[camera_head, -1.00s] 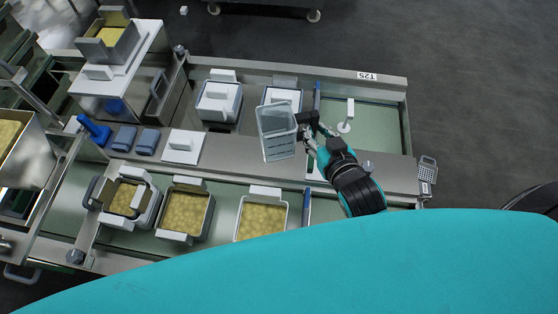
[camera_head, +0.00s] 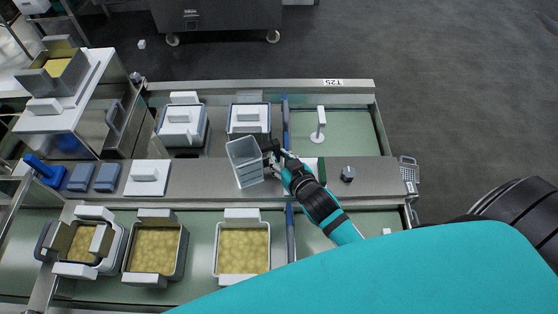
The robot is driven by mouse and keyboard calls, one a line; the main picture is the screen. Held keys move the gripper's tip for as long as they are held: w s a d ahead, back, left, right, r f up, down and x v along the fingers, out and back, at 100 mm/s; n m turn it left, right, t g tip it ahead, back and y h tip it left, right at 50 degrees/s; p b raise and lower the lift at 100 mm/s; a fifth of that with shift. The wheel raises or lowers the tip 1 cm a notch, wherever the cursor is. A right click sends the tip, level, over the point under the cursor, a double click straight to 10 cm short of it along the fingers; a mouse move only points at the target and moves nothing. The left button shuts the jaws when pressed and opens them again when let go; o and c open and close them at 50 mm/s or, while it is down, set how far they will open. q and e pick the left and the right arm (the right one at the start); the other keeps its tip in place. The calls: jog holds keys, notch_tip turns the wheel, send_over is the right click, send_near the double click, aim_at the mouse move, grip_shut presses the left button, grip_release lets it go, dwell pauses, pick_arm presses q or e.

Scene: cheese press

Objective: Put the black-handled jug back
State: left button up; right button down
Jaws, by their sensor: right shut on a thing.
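The jug (camera_head: 245,164) is a clear grey, box-like vessel with a black handle (camera_head: 269,150) at its right. My right gripper (camera_head: 276,158) is shut on the black handle and holds the jug, slightly tilted, over the steel ledge between the two troughs. The fingers are partly hidden by the handle and my wrist. Whether the jug touches the ledge cannot be told. My left gripper is out of view.
Lidded moulds (camera_head: 183,128) stand in the far trough behind the jug. Open moulds with yellow curd (camera_head: 243,250) stand in the near trough. A white lid (camera_head: 147,177) and blue blocks lie left on the ledge. A dark knob (camera_head: 347,174) stands at its right.

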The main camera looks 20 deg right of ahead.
jog(key=shift+f, duration=0.6)
jog(key=c, duration=1.2)
grip_release()
jog(key=shift+f, duration=0.15)
jog(key=shift+r, duration=0.2)
jog(key=v, duration=1.2)
jog(key=shift+d, duration=0.1)
jog(key=shift+f, duration=0.1)
